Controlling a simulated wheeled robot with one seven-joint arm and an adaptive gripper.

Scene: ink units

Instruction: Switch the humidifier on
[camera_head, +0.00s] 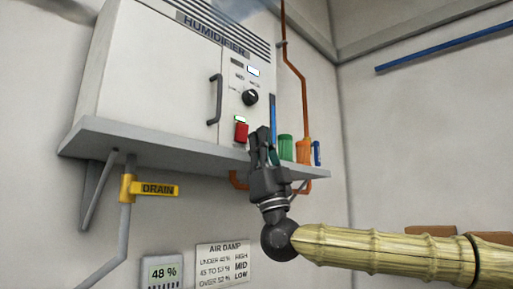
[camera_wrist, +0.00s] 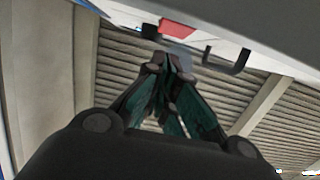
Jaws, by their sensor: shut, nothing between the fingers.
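The white humidifier (camera_head: 150,70) stands on a grey wall shelf in the head view. Its right-hand panel carries a black knob (camera_head: 250,97) with markings around it, two small displays above, and a red switch (camera_head: 241,132) low down. The red switch also shows at the top of the wrist view (camera_wrist: 178,27), near the dark door handle (camera_wrist: 226,60). My gripper (camera_head: 262,133) is shut and empty, pointing up just right of the red switch in the head view. I see no clear contact with it. In the wrist view the fingertips (camera_wrist: 166,64) meet below the red switch.
The shelf edge (camera_head: 190,145) runs below the panel, close to my gripper. Green (camera_head: 286,147) and orange (camera_head: 303,151) containers stand on its right end. A yellow DRAIN valve (camera_head: 150,188) hangs below. A display reads 48 % (camera_head: 162,272), beside an AIR DAMP chart (camera_head: 222,263) pairing 45 to 5? % with MID.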

